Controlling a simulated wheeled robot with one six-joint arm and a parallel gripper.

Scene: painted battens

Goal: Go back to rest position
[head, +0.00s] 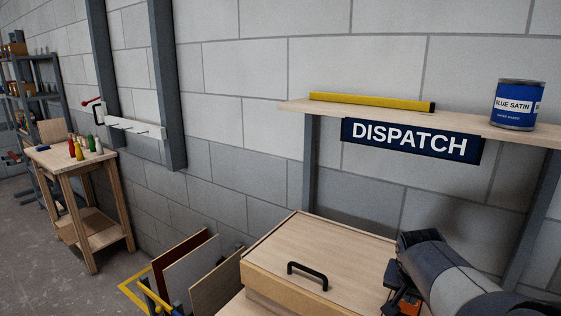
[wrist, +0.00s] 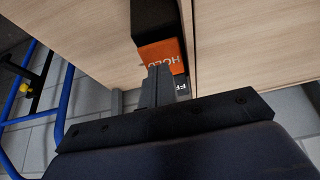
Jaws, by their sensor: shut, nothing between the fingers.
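My gripper (wrist: 158,80) shows in the wrist view with its grey fingers together and nothing held between them. In the head view my gripper (head: 393,288) is at the lower right, low beside the right end of the wooden chest, partly cut off by the frame. A black and orange block (wrist: 160,52) with the letters HOLD is just beyond the fingertips in the wrist view. I cannot tell whether the fingers touch it. A yellow batten (head: 365,102) with a dark right end lies on the wall shelf (head: 462,123), apart from my gripper.
A blue paint can (head: 516,105) stands on the shelf, above a DISPATCH sign (head: 410,139). The wooden chest (head: 310,256) has a black handle (head: 307,275). Upright panels (head: 192,270) stand left of it. A workbench (head: 72,155) with small bottles is at the far left.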

